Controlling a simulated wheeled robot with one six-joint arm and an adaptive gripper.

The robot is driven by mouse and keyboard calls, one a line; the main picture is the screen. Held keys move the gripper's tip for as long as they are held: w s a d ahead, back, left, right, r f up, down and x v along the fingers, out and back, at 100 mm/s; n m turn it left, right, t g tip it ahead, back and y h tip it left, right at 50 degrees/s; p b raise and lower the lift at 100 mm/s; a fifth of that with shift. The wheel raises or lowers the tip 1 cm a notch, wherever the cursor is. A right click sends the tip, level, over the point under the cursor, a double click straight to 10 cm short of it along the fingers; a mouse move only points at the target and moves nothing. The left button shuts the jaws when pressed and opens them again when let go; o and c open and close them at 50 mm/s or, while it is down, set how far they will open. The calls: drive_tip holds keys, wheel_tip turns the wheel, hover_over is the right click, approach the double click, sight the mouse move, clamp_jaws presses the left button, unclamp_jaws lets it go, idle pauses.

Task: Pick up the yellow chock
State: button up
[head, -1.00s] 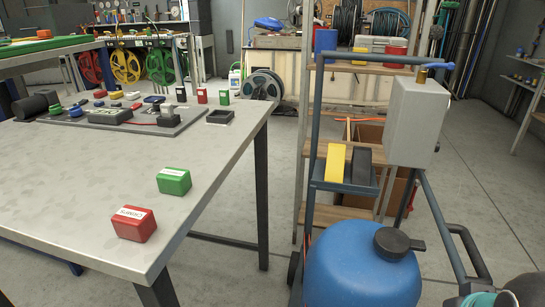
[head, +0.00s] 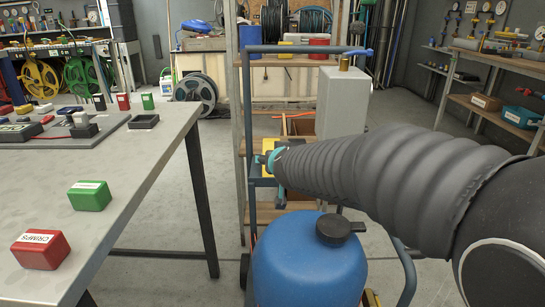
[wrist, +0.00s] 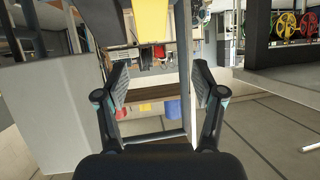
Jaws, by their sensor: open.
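The yellow chock (head: 267,171) sits on a small blue ledge of the cart frame, mostly hidden behind my arm in the head view. In the wrist view the yellow chock (wrist: 150,20) shows at the top edge, cut off by the frame. In the head view my gripper (head: 266,160) overlaps the chock; contact cannot be told.
A grey box (head: 343,101) is mounted on the cart right of the ledge; it fills the left of the wrist view. A blue tank (head: 308,262) stands below. Wooden shelves (head: 282,62) stand behind. A workbench (head: 130,200) with red and green boxes is at left.

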drive_tip(key=w+f+b, duration=0.1)
drive_tip(key=w+f, duration=0.2)
drive_tip(key=w, duration=0.3)
drive_tip(key=w+f+h+b, duration=0.1)
drive_tip(key=w+f, duration=0.2)
drive_tip(key=w, duration=0.2)
drive_tip(key=w+a+f+m+h, duration=0.1)
drive_tip(key=w+f, duration=0.2)
drive_tip(key=w, duration=0.3)
drive_tip(key=shift+w+t+b, duration=0.3)
drive_tip(key=shift+b, duration=0.1)
drive_tip(key=shift+r, duration=0.15)
drive_tip(key=c, duration=1.2)
